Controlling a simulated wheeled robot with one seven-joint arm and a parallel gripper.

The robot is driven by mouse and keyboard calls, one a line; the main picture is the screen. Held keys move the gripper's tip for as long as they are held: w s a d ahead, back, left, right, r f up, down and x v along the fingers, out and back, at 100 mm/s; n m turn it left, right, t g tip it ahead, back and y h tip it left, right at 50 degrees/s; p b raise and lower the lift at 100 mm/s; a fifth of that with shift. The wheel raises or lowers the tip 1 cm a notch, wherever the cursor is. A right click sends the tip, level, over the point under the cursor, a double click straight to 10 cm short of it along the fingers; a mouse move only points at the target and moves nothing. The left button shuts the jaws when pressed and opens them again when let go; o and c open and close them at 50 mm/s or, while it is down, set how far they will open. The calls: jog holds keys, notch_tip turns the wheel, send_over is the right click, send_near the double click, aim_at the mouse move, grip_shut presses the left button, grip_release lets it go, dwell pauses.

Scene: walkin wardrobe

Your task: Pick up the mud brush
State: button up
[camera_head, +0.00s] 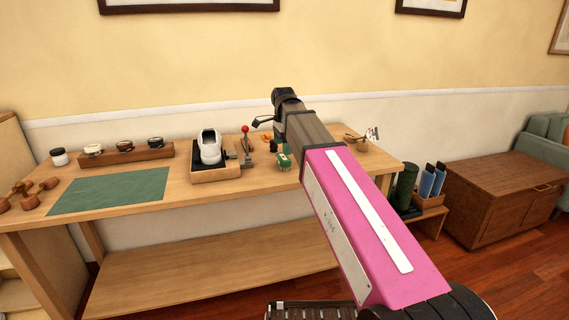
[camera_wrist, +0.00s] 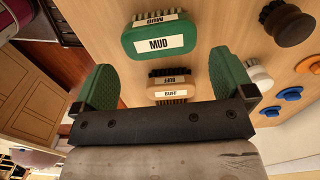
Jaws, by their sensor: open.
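The mud brush (camera_wrist: 158,43) has a green body with white labels reading MUD and pale bristles along its far side. It rests on the wooden table, just beyond my gripper's fingertips in the wrist view. A small green item (camera_head: 284,161) beside my arm in the head view looks like the same brush. My gripper (camera_wrist: 163,65) is open and empty, its green-padded fingers spread wide. A light wooden brush labelled BUFF (camera_wrist: 172,90), with dark bristles, lies between the fingers as seen from the wrist. In the head view my arm hides part of this area.
A dark knobbed brush (camera_wrist: 290,25) lies to the right, near blue and orange discs (camera_wrist: 290,93). On the table (camera_head: 200,190) are a white shoe on a stand (camera_head: 209,147), a red-topped lever (camera_head: 245,130), a jar row (camera_head: 125,155) and a bare green mat (camera_head: 110,190).

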aim_at(282, 157)
jog(key=shift+s+a+f, duration=0.1)
jog(key=shift+a+f, duration=0.05)
jog(key=shift+f, duration=1.4)
jog(key=shift+s+a+f, duration=0.1)
jog(key=shift+f, duration=1.45)
jog(key=c, duration=0.6)
